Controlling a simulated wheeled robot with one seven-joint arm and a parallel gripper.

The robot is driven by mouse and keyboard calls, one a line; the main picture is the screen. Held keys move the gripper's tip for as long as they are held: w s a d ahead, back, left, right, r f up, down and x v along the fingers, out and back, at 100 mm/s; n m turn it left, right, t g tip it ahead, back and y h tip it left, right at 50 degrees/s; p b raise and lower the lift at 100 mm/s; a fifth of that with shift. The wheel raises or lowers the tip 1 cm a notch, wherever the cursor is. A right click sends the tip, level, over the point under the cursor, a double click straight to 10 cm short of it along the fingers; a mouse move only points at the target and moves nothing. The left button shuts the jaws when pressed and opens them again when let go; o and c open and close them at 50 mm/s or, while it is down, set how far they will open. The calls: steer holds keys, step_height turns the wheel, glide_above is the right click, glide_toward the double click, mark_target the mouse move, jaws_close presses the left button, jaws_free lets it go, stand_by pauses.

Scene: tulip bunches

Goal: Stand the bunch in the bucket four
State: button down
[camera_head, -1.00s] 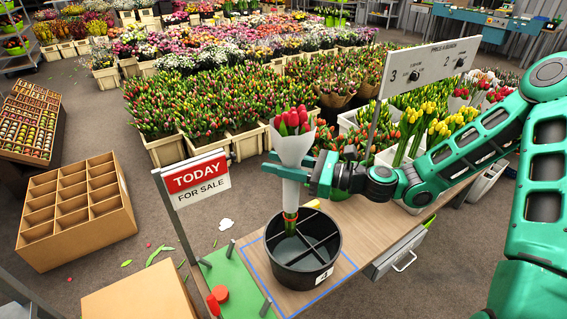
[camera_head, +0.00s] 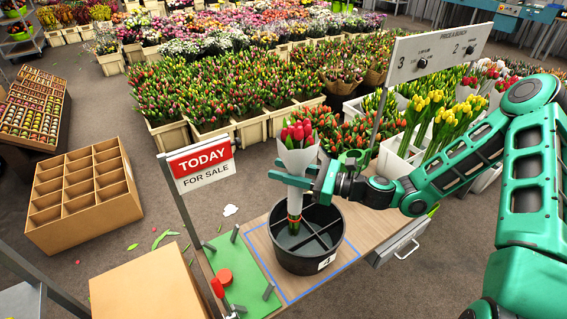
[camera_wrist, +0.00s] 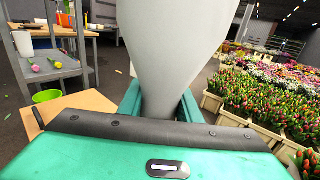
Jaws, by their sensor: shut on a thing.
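My gripper (camera_head: 297,180) is shut on the bunch (camera_head: 296,158), red tulips in a white paper wrap. The bunch hangs nearly upright over the black bucket four (camera_head: 333,232), and its lower end reaches below the rim into the compartment on the left. I cannot tell whether the stems touch the bucket floor. The bucket has cross dividers and a white label with a 4. In the wrist view the pale wrap (camera_wrist: 172,45) fills the middle between my green fingers (camera_wrist: 160,105); the flowers are out of that view.
The bucket stands inside a blue outline on the wooden bench (camera_head: 375,222). A TODAY FOR SALE sign (camera_head: 200,166) stands to the left, beside a green mat (camera_head: 240,270) with a red knob. A price board (camera_head: 440,50) and yellow tulips (camera_head: 430,110) stand behind right.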

step_height(320, 180, down, 14)
steer(key=shift+r, duration=0.2)
stand_by(1.0)
steer(key=shift+f, duration=0.55)
stand_by(0.3)
steer(key=c, duration=0.6)
jaws_free()
steer(key=shift+o, duration=0.2)
steer(key=v, duration=1)
steer(key=shift+d, duration=0.4)
steer(key=shift+s, duration=0.1)
